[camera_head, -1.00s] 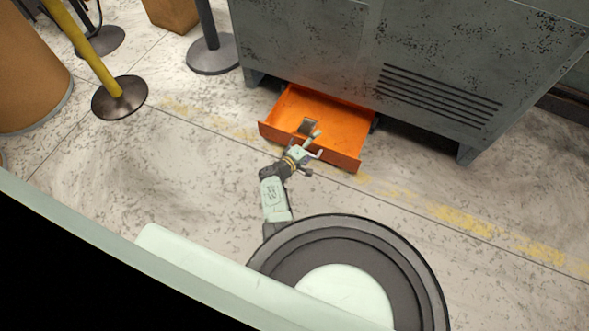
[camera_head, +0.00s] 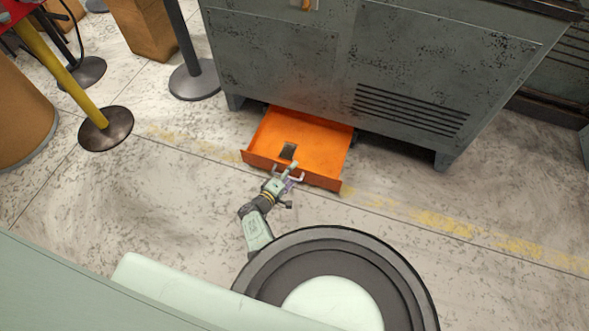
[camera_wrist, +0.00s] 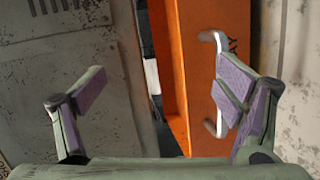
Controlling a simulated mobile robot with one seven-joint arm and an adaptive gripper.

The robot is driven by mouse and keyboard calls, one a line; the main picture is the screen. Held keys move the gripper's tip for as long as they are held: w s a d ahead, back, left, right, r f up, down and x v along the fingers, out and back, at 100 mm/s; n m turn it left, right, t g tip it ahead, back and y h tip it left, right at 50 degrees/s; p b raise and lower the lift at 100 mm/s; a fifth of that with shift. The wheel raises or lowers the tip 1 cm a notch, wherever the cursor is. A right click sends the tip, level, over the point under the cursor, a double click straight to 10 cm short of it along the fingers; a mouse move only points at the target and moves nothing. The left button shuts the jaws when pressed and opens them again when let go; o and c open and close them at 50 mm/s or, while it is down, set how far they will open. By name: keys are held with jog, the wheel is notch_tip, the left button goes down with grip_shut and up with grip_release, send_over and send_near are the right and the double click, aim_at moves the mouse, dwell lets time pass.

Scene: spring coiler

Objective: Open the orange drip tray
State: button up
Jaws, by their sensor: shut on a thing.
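The orange drip tray (camera_head: 323,148) extends out from under the grey cabinet, its inside exposed, with a small dark piece (camera_head: 289,150) in it. It also shows as an upright orange strip in the wrist view (camera_wrist: 200,60). My gripper (camera_head: 288,172) is at the tray's front panel. The pale bar handle (camera_wrist: 213,125) on that panel lies against the right finger in the wrist view. Part of the handle is hidden behind the right finger.
The grey cabinet (camera_head: 285,62) stands over the tray, with a leg to each side. A dark post (camera_head: 183,50) and a yellow post (camera_head: 68,75) stand at the left on round bases. The floor right of the tray is clear.

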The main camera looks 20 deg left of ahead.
jog(key=shift+s+r, duration=0.3)
jog(key=shift+s, duration=0.1)
jog(key=c, duration=0.7)
jog(key=shift+s+f+p, duration=0.2)
jog(key=shift+s+p, duration=0.1)
jog(key=shift+c, duration=0.5)
jog(key=shift+s+r+p, duration=0.15)
jog(key=shift+s+p, duration=0.5)
jog(key=shift+s, duration=0.4)
jog(key=shift+s+r+p, duration=0.1)
jog(key=shift+s+p, duration=0.5)
jog(key=shift+s, duration=0.4)
